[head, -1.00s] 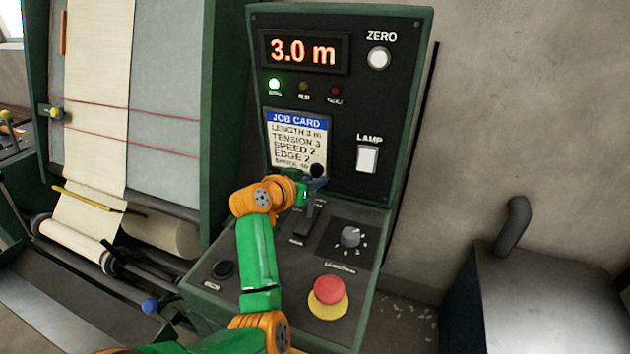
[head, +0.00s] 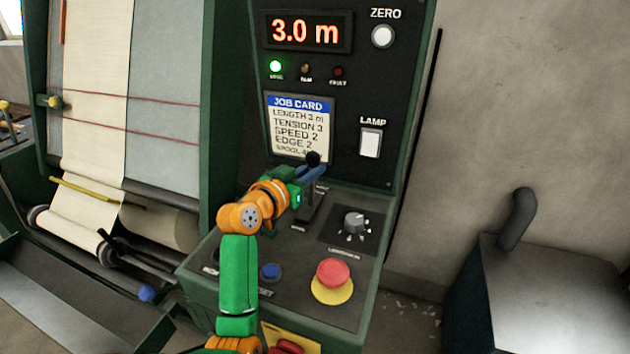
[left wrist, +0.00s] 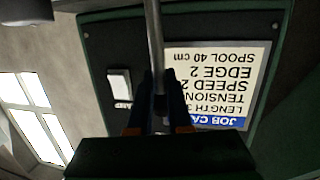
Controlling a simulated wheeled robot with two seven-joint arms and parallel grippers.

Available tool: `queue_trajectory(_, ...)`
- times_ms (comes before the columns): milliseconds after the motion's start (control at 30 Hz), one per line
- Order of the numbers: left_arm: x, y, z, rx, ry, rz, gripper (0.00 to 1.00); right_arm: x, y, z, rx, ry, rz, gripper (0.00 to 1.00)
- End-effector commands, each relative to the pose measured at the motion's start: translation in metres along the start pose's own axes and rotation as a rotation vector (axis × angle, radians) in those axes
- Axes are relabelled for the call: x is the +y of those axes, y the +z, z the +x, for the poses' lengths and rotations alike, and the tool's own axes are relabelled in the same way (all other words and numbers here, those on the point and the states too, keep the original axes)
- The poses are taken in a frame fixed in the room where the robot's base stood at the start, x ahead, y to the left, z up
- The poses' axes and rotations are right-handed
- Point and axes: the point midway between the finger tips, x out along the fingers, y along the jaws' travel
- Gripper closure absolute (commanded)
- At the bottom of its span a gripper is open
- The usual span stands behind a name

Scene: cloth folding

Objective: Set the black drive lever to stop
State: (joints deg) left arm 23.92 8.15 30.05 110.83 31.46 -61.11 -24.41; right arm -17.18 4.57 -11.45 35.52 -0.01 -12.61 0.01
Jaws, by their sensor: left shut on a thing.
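The black drive lever (head: 313,159) stands up from the sloped console, its dark knob in front of the job card's lower edge. My left gripper (head: 312,173) is at the lever just below the knob, with its blue fingers shut on it. In the left wrist view the lever's shaft (left wrist: 154,50) runs down between the two fingers (left wrist: 160,105). The lever's slot is partly hidden behind my gripper, and its labels are too small to read. My right gripper is not in view.
A grey rotary knob (head: 355,222) and a red mushroom button (head: 333,272) on a yellow base sit right of the lever. A blue button (head: 270,271) is beside my left forearm. The display (head: 305,32) reads 3.0 m, with a green lamp (head: 276,66) lit.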

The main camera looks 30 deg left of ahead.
Motion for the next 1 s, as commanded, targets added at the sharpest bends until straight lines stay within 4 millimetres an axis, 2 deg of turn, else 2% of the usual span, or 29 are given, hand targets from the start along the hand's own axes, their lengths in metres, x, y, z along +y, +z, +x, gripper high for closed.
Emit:
queue_trajectory(33, 0.000, 0.009, -0.004, 0.032, 0.000, 0.010, 1.00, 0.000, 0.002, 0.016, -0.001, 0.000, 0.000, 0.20)
queue_trajectory(100, 0.002, 0.006, -0.008, 0.067, 0.002, 0.013, 1.00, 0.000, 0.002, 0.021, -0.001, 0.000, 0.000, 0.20)
queue_trajectory(433, 0.003, 0.000, -0.010, 0.085, 0.003, 0.013, 1.00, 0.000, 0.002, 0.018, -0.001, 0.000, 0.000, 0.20)
queue_trajectory(467, 0.003, 0.000, -0.010, 0.085, 0.003, 0.013, 0.78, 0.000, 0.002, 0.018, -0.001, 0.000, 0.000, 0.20)
queue_trajectory(500, 0.003, 0.000, -0.010, 0.085, 0.003, 0.013, 0.67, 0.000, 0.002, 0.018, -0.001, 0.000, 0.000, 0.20)
queue_trajectory(567, 0.003, 0.000, -0.010, 0.085, 0.002, 0.013, 0.53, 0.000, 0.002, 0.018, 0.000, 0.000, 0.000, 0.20)
queue_trajectory(867, 0.002, 0.002, -0.011, 0.081, 0.002, 0.014, 0.53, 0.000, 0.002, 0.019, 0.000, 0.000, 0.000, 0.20)
queue_trajectory(1000, 0.002, 0.006, -0.034, 0.082, 0.000, 0.019, 0.53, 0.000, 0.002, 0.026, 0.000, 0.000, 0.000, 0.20)
